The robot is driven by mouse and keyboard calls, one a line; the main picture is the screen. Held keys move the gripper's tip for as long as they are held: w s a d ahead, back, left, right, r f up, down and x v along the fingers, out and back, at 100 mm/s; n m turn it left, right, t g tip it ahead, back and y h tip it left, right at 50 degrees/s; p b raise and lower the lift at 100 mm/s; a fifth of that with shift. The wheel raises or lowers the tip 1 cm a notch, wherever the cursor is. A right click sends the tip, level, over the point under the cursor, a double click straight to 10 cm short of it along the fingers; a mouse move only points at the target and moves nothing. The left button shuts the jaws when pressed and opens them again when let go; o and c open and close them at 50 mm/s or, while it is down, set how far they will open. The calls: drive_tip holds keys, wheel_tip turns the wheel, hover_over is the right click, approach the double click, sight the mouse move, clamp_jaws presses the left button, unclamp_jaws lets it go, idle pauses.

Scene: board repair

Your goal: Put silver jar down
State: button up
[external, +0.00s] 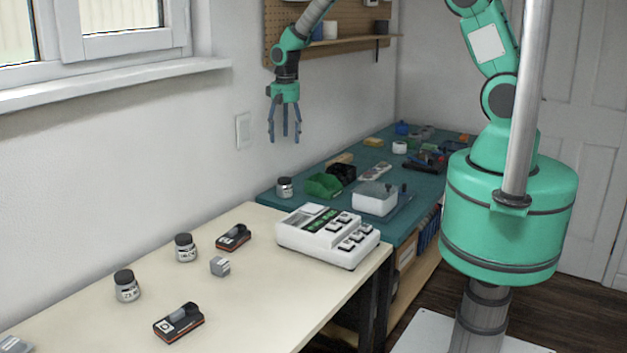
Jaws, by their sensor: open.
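Three small jars with dark lids and silvery-grey bodies are in view, and I cannot tell which one is the silver jar. One jar (285,188) stands upright on the teal work surface near the wall. A second jar (186,249) and a third jar (127,288) stand upright on the cream table. My gripper (284,138) points down in the air above the jar on the teal surface. Its fingers are apart and nothing is between them. It touches no jar.
A white device (328,236) with dark buttons sits near the cream table's (255,310) far end. Beside the nearest jar to my gripper are a green bin (323,186) and a black bin (343,173). A white box (375,199) stands on the teal surface (428,195). Two dark handheld devices lie on the cream table.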

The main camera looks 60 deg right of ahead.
drive_tip(key=s+a+r+n+t, duration=0.1)
drive_tip(key=s+r, duration=0.5)
drive_tip(key=r, duration=0.4)
drive_tip(key=s+a+r+n+t, duration=0.1)
drive_tip(key=s+r, duration=0.6)
drive_tip(key=r, duration=0.4)
drive_tip(key=s+a+r+n+t, duration=0.1)
drive_tip(key=s+a+r, duration=0.1)
drive_tip(key=s+r, duration=0.6)
drive_tip(key=s+r+n+t, duration=0.1)
drive_tip(key=s+r, duration=0.3)
drive_tip(key=s, duration=0.8)
drive_tip(key=s+a+r+n+t, duration=0.1)
drive_tip(key=s+r, duration=0.3)
drive_tip(key=s, duration=0.8)
drive_tip(key=shift+a+r, duration=0.15)
drive_tip(key=shift+a, duration=0.1)
drive_tip(key=shift+s, duration=0.1)
wheel_tip(320, 180, down, 6)
drive_tip(key=b, duration=0.6)
drive_tip(key=shift+o, duration=0.5)
